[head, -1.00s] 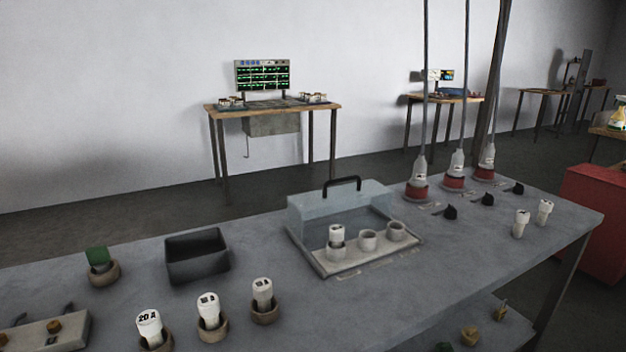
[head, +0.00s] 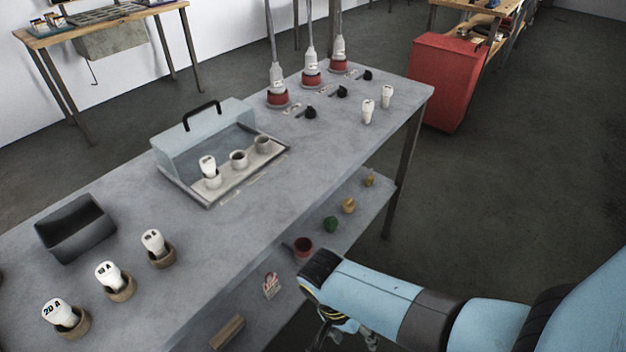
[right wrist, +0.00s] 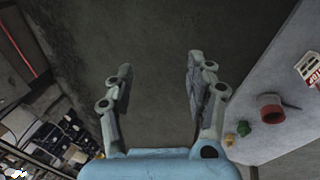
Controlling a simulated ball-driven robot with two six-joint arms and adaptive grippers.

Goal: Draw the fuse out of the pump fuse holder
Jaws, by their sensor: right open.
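The middle socket (head: 239,160) and the right socket (head: 263,146) look empty. I cannot read which socket is the pump's. My right gripper (head: 338,328) is low, off the bench's front edge and well away from the holder. Its fingers are apart and empty in the right wrist view (right wrist: 159,92). My left gripper is out of view.
Three labelled white fuses (head: 109,275) stand in brown cups near a dark open bin (head: 75,230). Two loose white fuses (head: 368,111) stand at the far right. Three red-based plugs (head: 311,79) have rods rising above them. A lower shelf (head: 370,210) holds small items.

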